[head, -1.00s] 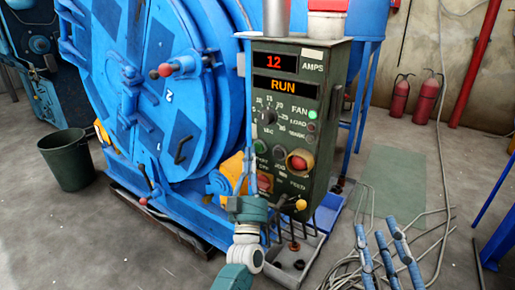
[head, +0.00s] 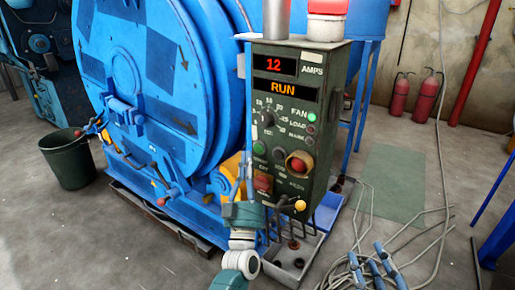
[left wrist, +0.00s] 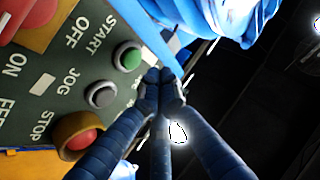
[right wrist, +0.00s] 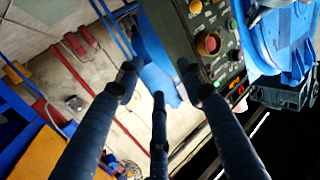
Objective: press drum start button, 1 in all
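The green start button (head: 259,148) sits on the grey-green control box (head: 311,130); it also shows large in the left wrist view (left wrist: 127,55). The box displays read 12 and RUN. My left gripper (left wrist: 160,77) is shut and empty, its blue fingertips together just beside the start button. A small gap seems to show; I cannot tell the depth. In the head view my left gripper (head: 241,172) is at the box's left edge. My right gripper (right wrist: 158,78) is open and empty, fingers spread; its blue fingers (head: 374,267) show low at right in the head view.
The big blue drum (head: 145,65) stands left of the box. A grey jog button (left wrist: 101,94) and red stop button (left wrist: 80,138) are beside start. A lever tray (head: 293,262) lies below the box. Cables (head: 425,222) and a dark bucket (head: 68,160) are on the floor.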

